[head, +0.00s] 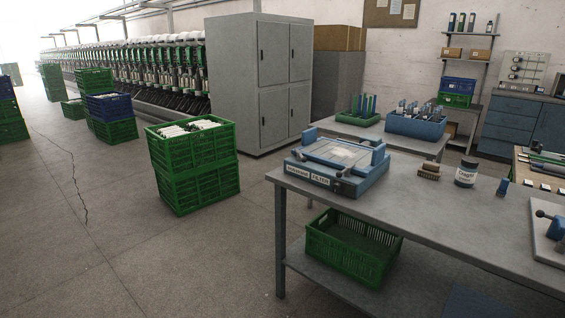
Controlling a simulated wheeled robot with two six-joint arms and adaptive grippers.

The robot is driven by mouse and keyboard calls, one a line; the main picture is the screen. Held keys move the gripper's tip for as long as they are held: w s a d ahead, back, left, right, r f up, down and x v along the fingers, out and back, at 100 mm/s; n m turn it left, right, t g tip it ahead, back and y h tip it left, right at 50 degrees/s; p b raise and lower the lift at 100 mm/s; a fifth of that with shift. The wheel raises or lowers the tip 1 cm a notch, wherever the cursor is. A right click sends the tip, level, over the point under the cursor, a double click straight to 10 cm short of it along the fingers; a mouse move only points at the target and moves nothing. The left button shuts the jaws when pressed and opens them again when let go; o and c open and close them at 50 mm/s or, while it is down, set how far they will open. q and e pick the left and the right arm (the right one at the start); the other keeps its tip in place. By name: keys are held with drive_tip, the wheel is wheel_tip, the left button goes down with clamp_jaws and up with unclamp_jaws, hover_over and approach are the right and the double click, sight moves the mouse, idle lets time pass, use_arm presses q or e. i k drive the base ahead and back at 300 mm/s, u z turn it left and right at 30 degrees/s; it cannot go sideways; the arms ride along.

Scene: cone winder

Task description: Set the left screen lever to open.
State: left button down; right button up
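A blue screen device (335,163) with a pale framed top stands on the near left part of the grey workbench (420,200). A small blue upright part (309,136) sits at its left rear corner and may be the left screen lever. A similar blue part (378,153) is at its right side. A dark knob shows on its front, beside two white labels too small to read surely. I cannot tell the lever's setting from here. Neither of my grippers is in view.
A brush (428,170), a labelled jar (466,173) and a small blue item (502,187) stand right of the device. A green crate (350,245) is on the lower shelf. Stacked green crates (194,170) stand left of the bench. Open floor lies at the front left.

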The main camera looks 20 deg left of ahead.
sight(299, 157)
drive_tip(key=u, duration=0.65)
drive_tip(key=i, duration=1.9)
drive_tip(key=z, duration=0.6)
